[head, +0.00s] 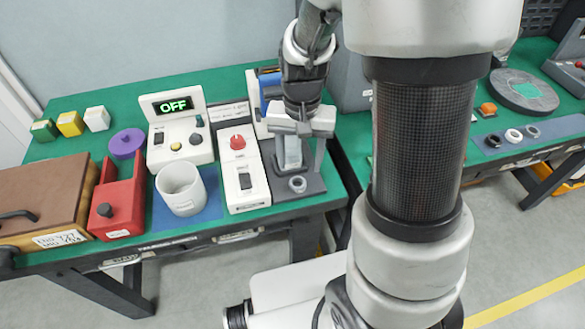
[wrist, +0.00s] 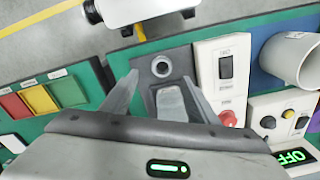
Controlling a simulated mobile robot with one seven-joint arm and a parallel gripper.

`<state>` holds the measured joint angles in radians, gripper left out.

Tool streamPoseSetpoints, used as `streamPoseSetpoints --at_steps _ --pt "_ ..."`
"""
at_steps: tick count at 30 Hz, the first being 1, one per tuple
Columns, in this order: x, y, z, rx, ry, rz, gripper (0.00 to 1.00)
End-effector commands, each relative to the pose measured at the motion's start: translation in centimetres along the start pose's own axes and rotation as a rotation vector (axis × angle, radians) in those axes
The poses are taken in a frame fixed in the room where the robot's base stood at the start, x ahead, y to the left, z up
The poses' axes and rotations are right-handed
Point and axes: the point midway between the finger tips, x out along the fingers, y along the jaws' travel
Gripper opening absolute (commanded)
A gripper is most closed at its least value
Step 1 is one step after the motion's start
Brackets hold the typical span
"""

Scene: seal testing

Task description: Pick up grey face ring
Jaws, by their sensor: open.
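A small grey ring (head: 297,183) with a dark centre sits near the front of a dark grey fixture plate (head: 313,184). In the wrist view the ring (wrist: 161,66) lies just beyond my fingertips, roughly midway between them. My gripper (head: 297,165) points down over the fixture, its fingers apart and nothing held. In the wrist view my gripper (wrist: 161,80) straddles a pale upright block (wrist: 170,103) of the fixture behind the ring. Another grey ring (head: 532,131) lies on the right table, beside a white ring (head: 513,135) and a dark ring (head: 493,140).
A white switch panel with a red button (head: 237,142) stands close left of the fixture. Further left are a white cup (head: 181,189), an OFF display box (head: 178,130), a red box (head: 118,200) and a purple disc (head: 127,143). The table's front edge is close to the ring.

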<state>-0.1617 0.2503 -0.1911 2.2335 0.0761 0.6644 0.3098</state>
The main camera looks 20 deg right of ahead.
Motion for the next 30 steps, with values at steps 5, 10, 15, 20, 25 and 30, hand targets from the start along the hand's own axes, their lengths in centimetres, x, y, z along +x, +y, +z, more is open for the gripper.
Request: streamPoseSetpoints --at_steps 5,10,15,20,25,30 --pt "2.1 0.0 0.0 0.000 -0.001 0.001 0.54" --pt "3.3 -0.1 0.0 0.000 -0.001 0.001 0.54" --pt "6.0 -0.4 0.0 0.000 -0.003 0.002 0.54" --pt "7.4 -0.4 0.0 0.000 -0.001 0.000 0.54" --pt "7.4 -0.5 -0.1 -0.001 0.001 -0.001 0.54" --pt "7.4 -0.4 -0.1 -0.001 0.001 -0.001 0.39"
